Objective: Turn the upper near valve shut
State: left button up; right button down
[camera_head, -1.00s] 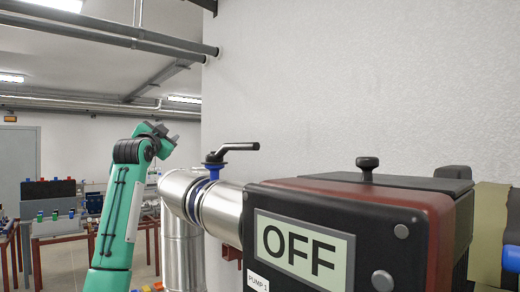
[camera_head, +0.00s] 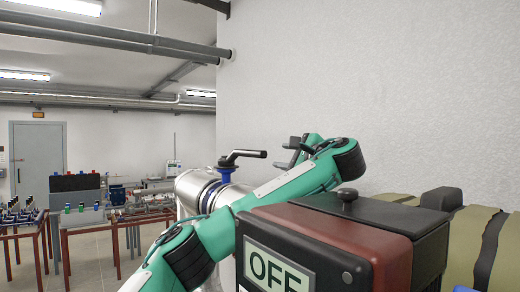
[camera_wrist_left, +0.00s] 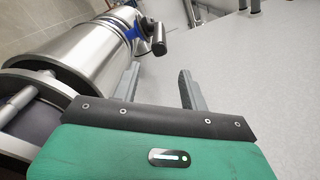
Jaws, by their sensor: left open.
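A valve with a black lever (camera_head: 245,154) on a blue stem stands on top of a shiny metal pipe (camera_head: 192,187) in the head view. The lever points right, roughly level. My left gripper (camera_head: 293,152) is just right of the lever tip, near the wall; the arm crosses in front of the pipe. In the left wrist view the two fingers (camera_wrist_left: 158,86) are apart with nothing between them. The valve's black lever (camera_wrist_left: 157,36) and blue part (camera_wrist_left: 134,31) show beyond the fingers, apart from them. My right gripper is not in view.
A pale wall (camera_head: 370,80) rises close behind the gripper. Tables with several small items (camera_head: 75,215) stand far left.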

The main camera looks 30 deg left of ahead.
aim_at(257, 155)
pick_arm(q)
jog(key=p+x, duration=0.3)
jog(key=x, duration=0.3)
jog(key=p+x, duration=0.4)
jog(key=x, duration=0.2)
jog(key=shift+s+r, duration=0.2)
jog(key=shift+r, duration=0.05)
jog(key=shift+w+a+f+p, duration=0.15)
jog(key=shift+w+a+p, duration=0.1)
jog(key=shift+a+p, duration=0.3)
jog(key=shift+a+f, duration=0.1)
jog(key=shift+a, duration=0.1)
jog(key=shift+d, duration=0.1)
grip_shut()
